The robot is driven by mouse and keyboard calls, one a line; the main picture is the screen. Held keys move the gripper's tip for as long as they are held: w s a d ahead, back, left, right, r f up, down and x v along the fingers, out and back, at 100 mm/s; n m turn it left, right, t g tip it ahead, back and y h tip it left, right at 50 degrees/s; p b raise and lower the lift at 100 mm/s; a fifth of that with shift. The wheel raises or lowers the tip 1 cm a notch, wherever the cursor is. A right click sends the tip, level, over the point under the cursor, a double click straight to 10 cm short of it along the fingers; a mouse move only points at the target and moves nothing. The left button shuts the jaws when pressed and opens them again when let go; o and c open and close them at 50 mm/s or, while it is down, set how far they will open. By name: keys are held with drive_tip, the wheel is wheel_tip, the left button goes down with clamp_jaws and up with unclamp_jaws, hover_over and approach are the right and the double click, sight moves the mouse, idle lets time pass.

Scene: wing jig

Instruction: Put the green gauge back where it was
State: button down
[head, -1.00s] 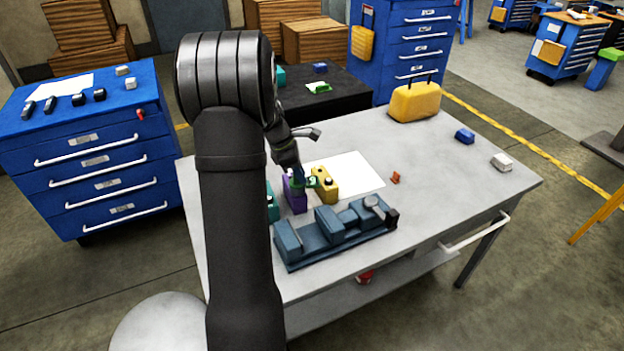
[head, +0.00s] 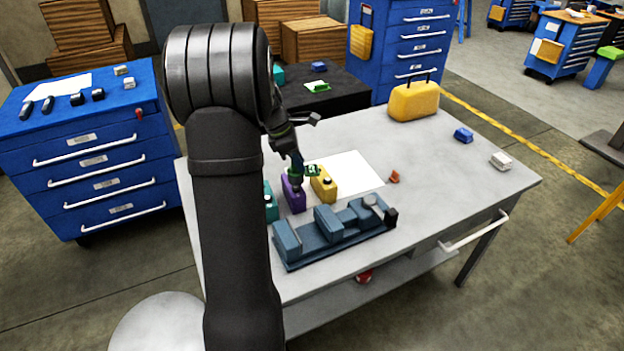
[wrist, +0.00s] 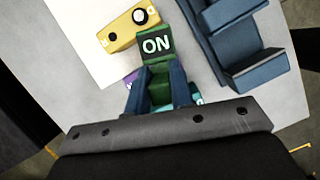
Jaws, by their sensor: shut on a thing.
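The green gauge (wrist: 157,46), with a white "ON" on its face, is between the two fingers of my gripper (wrist: 156,90) in the wrist view. My gripper is shut on it. In the head view my gripper (head: 298,176) holds the green gauge (head: 313,169) over the purple block (head: 293,194) and beside the yellow block (head: 324,186). The wrist view shows the yellow block (wrist: 128,27) just beyond the gauge. The purple block is mostly hidden there by the fingers and gauge.
A teal block (head: 271,204) stands left of the purple one, partly behind my arm. A blue jig (head: 335,235) lies at the table's front. A white sheet (head: 356,174) lies behind the blocks.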

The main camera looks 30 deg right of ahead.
drive_tip(key=shift+r, duration=0.45)
